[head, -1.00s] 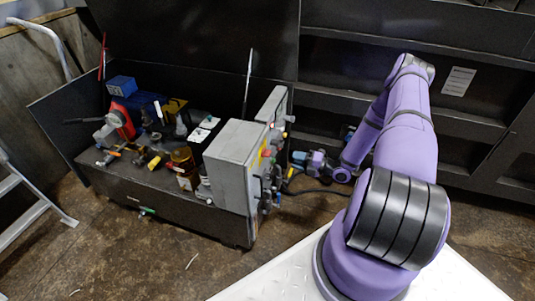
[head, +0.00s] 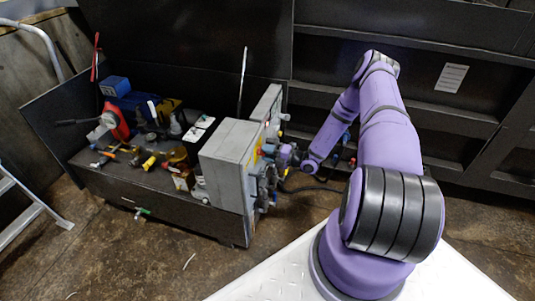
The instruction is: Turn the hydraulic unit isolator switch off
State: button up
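The hydraulic unit stands at left centre, with a near grey control box (head: 226,160) and a second grey box (head: 267,104) behind it. Their right-hand faces, seen at a steep angle, carry small red, yellow and blue fittings. The isolator switch cannot be singled out among these. My gripper (head: 278,158) is at the right-hand side of the boxes, close to the fittings. Whether it touches one cannot be told. Its fingers are too small and partly hidden to show whether they are open or shut.
The unit's black tray (head: 165,213) holds a red part (head: 114,122), a blue block (head: 115,86), valves and bottles. A dark compactor wall (head: 370,30) rises behind. A dark cable hangs below my gripper. A ladder (head: 30,210) stands at far left.

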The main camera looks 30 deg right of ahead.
grip_shut()
jog(key=shift+n, duration=8.9)
